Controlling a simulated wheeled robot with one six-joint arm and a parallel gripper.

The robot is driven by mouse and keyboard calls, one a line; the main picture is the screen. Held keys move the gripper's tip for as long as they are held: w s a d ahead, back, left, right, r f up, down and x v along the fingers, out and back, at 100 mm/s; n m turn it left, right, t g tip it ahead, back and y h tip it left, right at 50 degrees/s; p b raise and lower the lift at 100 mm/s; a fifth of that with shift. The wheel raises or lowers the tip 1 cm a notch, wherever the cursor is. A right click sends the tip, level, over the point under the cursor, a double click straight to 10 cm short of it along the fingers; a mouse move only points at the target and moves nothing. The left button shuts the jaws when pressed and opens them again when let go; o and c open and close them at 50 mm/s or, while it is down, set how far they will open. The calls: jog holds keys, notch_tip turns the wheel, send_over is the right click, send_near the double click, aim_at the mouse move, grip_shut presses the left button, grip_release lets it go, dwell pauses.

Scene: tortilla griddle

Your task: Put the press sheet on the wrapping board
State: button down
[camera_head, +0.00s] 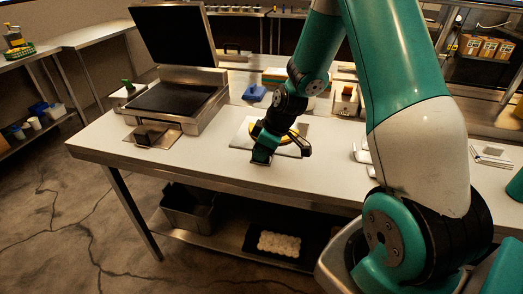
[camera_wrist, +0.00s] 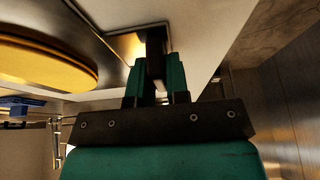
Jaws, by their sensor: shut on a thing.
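My gripper (camera_head: 262,159) is low over the front middle of the table. In the wrist view my gripper (camera_wrist: 156,72) is shut on a dark tab that seems to belong to a shiny metal sheet, which I take as the press sheet (camera_wrist: 118,22).
A griddle press (camera_head: 178,95) with its lid raised stands at the left of the steel table (camera_head: 210,165). A metal plate with a dark block (camera_head: 150,135) lies before it. A blue item (camera_head: 254,93) is behind my gripper. Free table lies between the griddle and my gripper.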

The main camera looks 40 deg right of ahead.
jog(key=shift+f, duration=0.15)
jog(key=c, duration=1.1)
grip_release()
